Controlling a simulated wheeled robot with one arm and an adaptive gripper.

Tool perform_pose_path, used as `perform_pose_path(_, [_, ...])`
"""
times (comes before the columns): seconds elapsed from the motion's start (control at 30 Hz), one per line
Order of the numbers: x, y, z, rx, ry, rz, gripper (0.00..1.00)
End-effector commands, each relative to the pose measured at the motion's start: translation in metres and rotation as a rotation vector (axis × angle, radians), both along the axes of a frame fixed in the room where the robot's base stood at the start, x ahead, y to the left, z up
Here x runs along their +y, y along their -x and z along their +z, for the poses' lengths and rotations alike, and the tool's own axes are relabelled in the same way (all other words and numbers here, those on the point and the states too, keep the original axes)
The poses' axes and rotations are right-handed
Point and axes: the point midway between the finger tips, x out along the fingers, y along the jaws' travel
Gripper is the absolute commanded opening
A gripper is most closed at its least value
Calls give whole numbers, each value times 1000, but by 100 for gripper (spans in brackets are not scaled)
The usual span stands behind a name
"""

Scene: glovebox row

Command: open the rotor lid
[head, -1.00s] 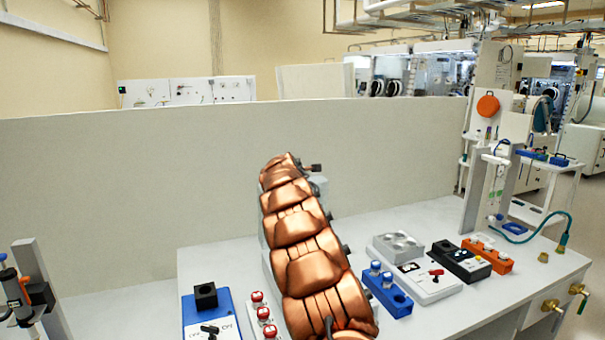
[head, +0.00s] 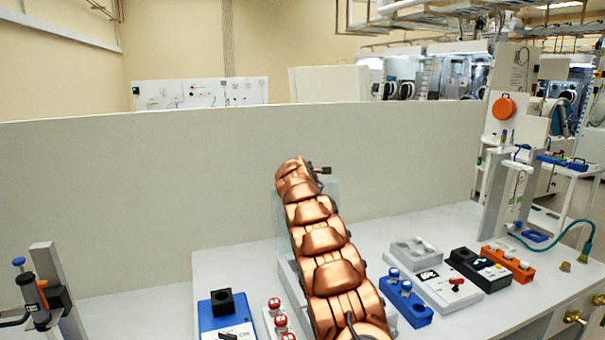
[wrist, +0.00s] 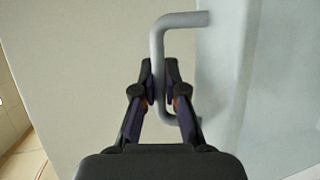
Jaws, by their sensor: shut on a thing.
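In the wrist view, a grey C-shaped handle bar (wrist: 158,50) stands out from a pale, smooth panel (wrist: 228,70) on the right. My gripper (wrist: 159,68) has its two dark fingers on either side of the bar's upright part and is shut on it. In the head view, my copper-coloured arm covers the middle, and the gripper and handle are hidden behind it. Parts of a pale grey body (head: 334,200) show at the arm's edges. I cannot tell from these views how far the lid is open.
Left of my arm are a blue box with a black block (head: 222,302) and red-capped vials (head: 276,305). To its right are a blue vial rack (head: 405,298), a white device (head: 440,285), a black device (head: 480,268) and an orange rack (head: 508,262). A grey partition (head: 130,195) stands behind.

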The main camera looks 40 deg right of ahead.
Motion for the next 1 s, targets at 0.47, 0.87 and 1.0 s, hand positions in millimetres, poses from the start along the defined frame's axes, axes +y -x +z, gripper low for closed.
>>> perform_pose_path(0.47, [2, -2, -1, 2, -2, 3, 29])
perform_pose_path(0.87, [2, -1, 0, 1, 0, 1, 37])
perform_pose_path(1.0, [5, 1, 2, 1, 1, 2, 37])
